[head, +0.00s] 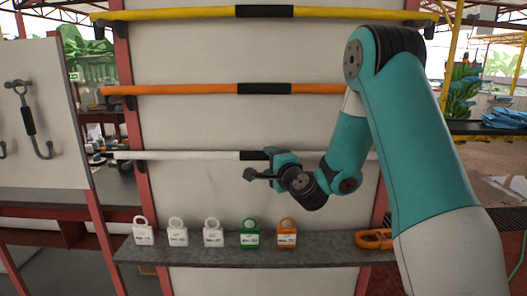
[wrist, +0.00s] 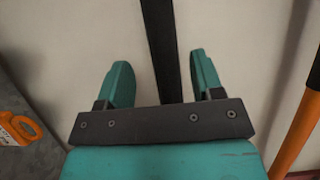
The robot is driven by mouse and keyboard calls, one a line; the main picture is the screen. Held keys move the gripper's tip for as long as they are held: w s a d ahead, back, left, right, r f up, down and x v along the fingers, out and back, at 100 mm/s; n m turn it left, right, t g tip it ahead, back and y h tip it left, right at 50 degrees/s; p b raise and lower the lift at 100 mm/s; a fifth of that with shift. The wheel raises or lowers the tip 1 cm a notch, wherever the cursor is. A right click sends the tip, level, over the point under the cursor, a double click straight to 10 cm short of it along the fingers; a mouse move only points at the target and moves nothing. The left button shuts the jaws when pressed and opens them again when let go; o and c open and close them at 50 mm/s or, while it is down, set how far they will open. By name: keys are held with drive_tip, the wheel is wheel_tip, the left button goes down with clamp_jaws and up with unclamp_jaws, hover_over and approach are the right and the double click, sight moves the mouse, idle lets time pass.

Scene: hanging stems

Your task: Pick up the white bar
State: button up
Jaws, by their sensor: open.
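The white bar (head: 180,155) hangs level across the pale panel, the lowest of three bars, with a black grip section in its middle. My gripper (head: 262,165) is at that black section, in front of the panel, and hides part of the bar. In the wrist view the black section (wrist: 160,35) runs up the picture, between the two teal fingers of my gripper (wrist: 160,75). The fingers are open, with a gap on each side of the bar. I cannot tell how deep the bar lies between them.
An orange bar (head: 180,90) and a yellow bar (head: 180,15) hang above. Below is a grey shelf (head: 200,252) with several tagged padlock-shaped items and an orange carabiner-like piece (head: 374,239). A board with dark hooks (head: 28,120) stands at left.

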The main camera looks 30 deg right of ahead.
sight(267, 157)
drive_tip(key=w+p, duration=0.1)
drive_tip(key=w+r+p, duration=0.1)
drive_tip(key=w+p, duration=0.1)
drive_tip(key=shift+w+d, duration=0.15)
drive_tip(key=shift+d, duration=0.05)
drive_tip(key=shift+w+d+f+p, duration=0.1)
drive_tip(key=shift+w+f+p, duration=0.1)
drive_tip(key=shift+w+p, duration=0.4)
drive_tip(key=c, duration=1.1)
wheel_tip(267, 157, up, 10)
drive_tip(key=p, duration=0.5)
drive_tip(key=shift+s, duration=0.1)
